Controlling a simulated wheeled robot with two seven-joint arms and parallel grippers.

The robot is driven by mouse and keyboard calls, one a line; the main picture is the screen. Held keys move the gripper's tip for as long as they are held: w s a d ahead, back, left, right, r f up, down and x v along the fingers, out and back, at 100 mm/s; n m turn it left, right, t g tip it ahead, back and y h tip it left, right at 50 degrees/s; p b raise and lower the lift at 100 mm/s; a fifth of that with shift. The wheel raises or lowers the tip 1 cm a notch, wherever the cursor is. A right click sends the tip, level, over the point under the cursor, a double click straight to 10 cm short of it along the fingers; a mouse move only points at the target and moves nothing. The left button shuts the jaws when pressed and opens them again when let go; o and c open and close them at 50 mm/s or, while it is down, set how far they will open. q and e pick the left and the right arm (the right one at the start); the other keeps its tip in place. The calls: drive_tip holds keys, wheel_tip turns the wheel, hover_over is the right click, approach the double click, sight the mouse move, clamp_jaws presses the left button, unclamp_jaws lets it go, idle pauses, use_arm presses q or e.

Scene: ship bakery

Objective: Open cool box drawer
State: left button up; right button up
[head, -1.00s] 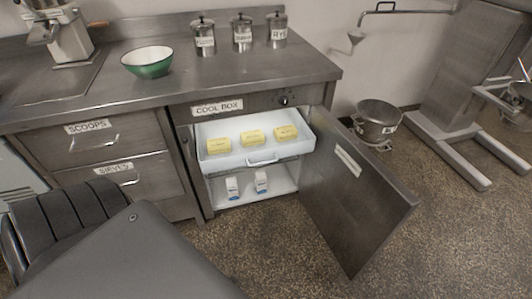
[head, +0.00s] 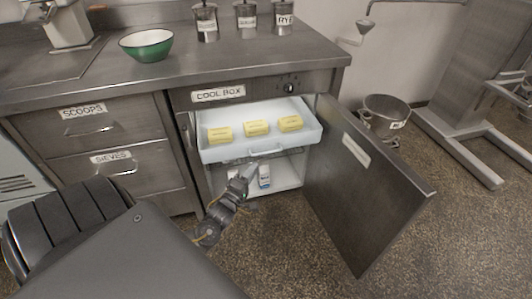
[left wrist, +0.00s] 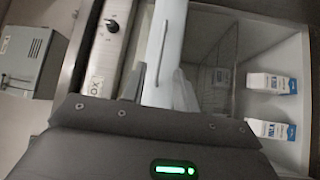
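The cool box drawer (head: 225,153) is a white tray under the "COOL BOX" label, standing out of the open compartment with yellow packs (head: 256,128) in it. Its pale handle (head: 274,150) is on the front. My left gripper (head: 251,169) is at the drawer front, by the left part of the handle. In the left wrist view its two fingers (left wrist: 160,82) stand apart, with a white strip of the drawer (left wrist: 168,30) between them. I cannot tell whether they touch it. My right gripper is not in view.
The cool box door (head: 362,185) stands open to the right. Small cartons (head: 264,177) stand on the shelf below the drawer. A green bowl (head: 146,46) and canisters (head: 245,20) are on the counter. A metal bucket (head: 385,113) stands on the floor at right.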

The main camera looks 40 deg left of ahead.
sight(266, 153)
use_arm(q)
drive_tip(key=x, duration=0.9)
drive_tip(key=shift+w+b, duration=0.4)
drive_tip(key=shift+w, duration=0.1)
clamp_jaws()
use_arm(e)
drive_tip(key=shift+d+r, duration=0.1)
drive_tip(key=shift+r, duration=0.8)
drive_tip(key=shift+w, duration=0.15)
